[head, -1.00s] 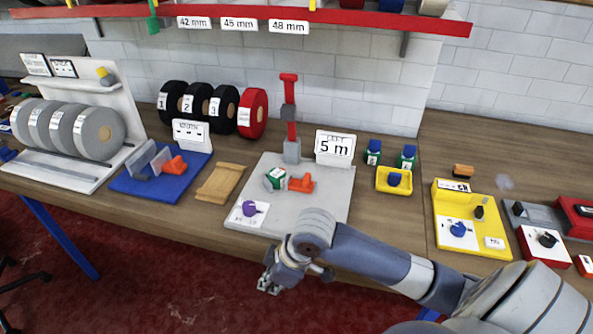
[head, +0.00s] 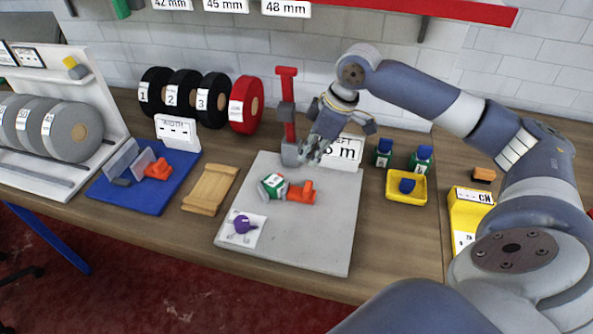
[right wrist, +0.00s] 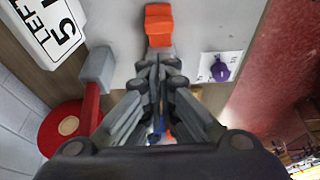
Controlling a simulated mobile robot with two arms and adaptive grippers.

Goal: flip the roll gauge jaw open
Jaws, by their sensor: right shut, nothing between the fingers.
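A blue board (head: 150,193) holds grey jaw-like plates (head: 122,158), an orange piece (head: 158,169) and a "WIDTH" sign. I cannot tell which is the roll gauge. My right gripper (head: 311,150) is shut and empty above the plate's back, beside the post and partly before the "5 m" sign. In the right wrist view the orange piece (right wrist: 158,25) lies beyond the fingertips (right wrist: 158,68). My left gripper is out of view.
Black rolls (head: 183,95) and a red roll (head: 246,105) stand behind. The wooden block (head: 210,190) lies left of the plate. A red-edged shelf (head: 430,8) hangs above.

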